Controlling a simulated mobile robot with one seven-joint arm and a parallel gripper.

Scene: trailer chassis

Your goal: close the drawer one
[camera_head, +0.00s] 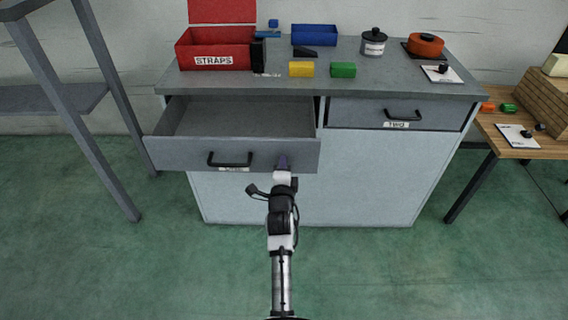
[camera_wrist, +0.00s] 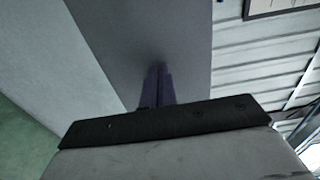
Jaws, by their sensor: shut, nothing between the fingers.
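The left drawer (camera_head: 175,154) of the grey cabinet is pulled well out and looks empty. It has a black handle (camera_head: 230,159) and a small label below it that is hard to read but seems to say "One". My gripper (camera_head: 283,162) is shut and empty, with its fingertips at the drawer front, right of the handle. In the wrist view my shut purple fingers (camera_wrist: 157,86) point at the grey drawer front (camera_wrist: 145,30), touching it or very close. The right drawer (camera_head: 398,114), labelled "Two", is shut.
On the cabinet top (camera_head: 400,82) are a red "STRAPS" box (camera_head: 214,52), a blue bin (camera_head: 314,35), yellow (camera_head: 301,69) and green (camera_head: 343,70) blocks, a canister (camera_head: 373,43) and an orange pot (camera_head: 425,44). A shelf frame (camera_head: 85,118) stands left, a wooden table (camera_head: 530,145) right. The front floor is clear.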

